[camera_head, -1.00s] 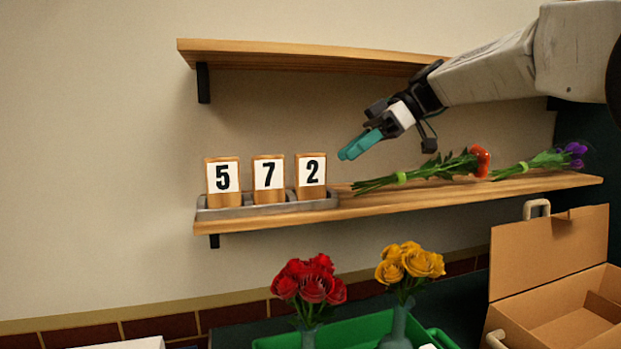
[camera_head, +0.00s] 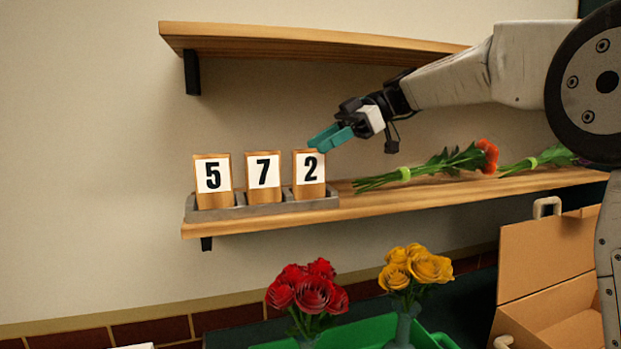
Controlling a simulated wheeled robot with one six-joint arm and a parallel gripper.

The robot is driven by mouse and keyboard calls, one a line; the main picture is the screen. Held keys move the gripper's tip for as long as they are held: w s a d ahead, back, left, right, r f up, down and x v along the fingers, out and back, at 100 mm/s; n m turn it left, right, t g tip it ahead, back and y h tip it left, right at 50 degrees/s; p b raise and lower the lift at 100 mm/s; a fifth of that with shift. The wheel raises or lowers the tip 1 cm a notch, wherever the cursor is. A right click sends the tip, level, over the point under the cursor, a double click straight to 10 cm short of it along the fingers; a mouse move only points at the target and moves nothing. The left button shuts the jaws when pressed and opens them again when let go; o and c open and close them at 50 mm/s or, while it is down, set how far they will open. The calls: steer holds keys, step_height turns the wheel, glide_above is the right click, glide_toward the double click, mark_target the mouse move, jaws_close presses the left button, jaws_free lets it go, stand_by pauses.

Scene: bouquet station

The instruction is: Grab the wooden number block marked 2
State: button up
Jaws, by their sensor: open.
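The wooden number block marked 2 (camera_head: 309,175) stands upright at the right end of a grey tray (camera_head: 262,209) on the lower wooden shelf. The block marked 7 (camera_head: 264,178) and the block marked 5 (camera_head: 213,181) stand to its left in the same tray. My gripper (camera_head: 322,140), with teal fingers, is open and empty. Its fingertips are just above and to the right of the block's top edge and overlap its upper right corner in the picture. I cannot tell whether they touch it.
The upper shelf (camera_head: 300,42) hangs above my gripper. An orange flower bunch (camera_head: 440,165) lies on the lower shelf (camera_head: 400,197) to the right. Below stand red roses (camera_head: 308,288), yellow roses (camera_head: 415,269), a green tray (camera_head: 370,332) and a cardboard box (camera_head: 548,262).

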mark_target(312, 149)
steer(key=x, duration=0.4)
jaws_close()
